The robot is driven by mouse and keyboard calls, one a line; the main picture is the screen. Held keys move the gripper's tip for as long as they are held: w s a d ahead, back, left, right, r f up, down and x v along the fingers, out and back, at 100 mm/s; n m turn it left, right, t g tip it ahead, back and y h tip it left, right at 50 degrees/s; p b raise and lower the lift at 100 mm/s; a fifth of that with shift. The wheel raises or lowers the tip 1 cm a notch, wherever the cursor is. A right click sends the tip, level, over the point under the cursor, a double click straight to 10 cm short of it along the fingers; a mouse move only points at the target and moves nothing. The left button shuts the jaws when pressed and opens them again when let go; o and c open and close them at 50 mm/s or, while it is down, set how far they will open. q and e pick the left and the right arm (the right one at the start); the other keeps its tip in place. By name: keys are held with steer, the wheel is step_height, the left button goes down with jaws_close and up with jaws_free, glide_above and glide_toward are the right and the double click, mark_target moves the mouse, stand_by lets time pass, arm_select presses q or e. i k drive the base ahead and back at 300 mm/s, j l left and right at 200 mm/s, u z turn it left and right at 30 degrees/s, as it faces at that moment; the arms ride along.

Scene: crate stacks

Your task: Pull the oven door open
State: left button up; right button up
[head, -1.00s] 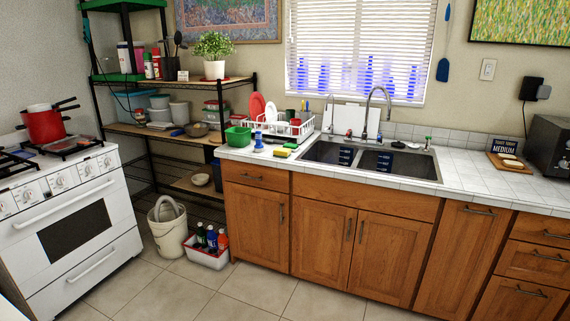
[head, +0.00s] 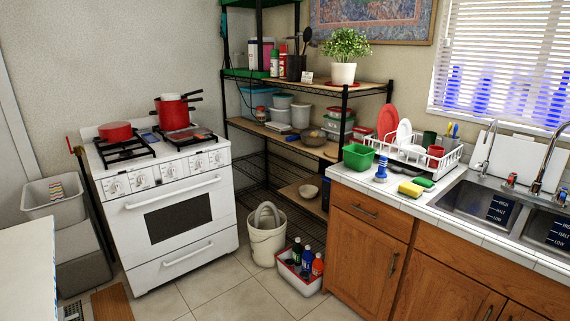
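The white stove stands at the left of the head view. Its oven door (head: 138,232) is shut, with a dark window (head: 178,219) in its middle. A white bar handle (head: 172,192) runs across the top of the door, below the row of knobs. A second handle (head: 188,253) is on the drawer under the door. Neither of my grippers shows in the view.
Tiled floor (head: 215,290) lies open before the stove. A white bucket (head: 266,246) and a bottle bin (head: 298,282) stand right of it. A white surface (head: 28,270) juts in at lower left, near a grey bin (head: 52,207). Wooden cabinets (head: 365,240) stand at right.

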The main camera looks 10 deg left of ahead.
mark_target(145, 226)
steer(key=i+j+u, duration=0.1)
steer(key=i+u, duration=0.15)
steer(key=u, duration=0.15)
steer(key=i+u, duration=0.6)
steer(key=u, duration=0.15)
steer(key=i, duration=0.2)
steer(key=i+l, duration=0.15)
steer(key=i+l+z, duration=0.25)
steer(key=i, duration=0.55)
steer(key=i+l+z, duration=0.25)
steer(key=i, duration=0.55)
steer(key=j, duration=0.1)
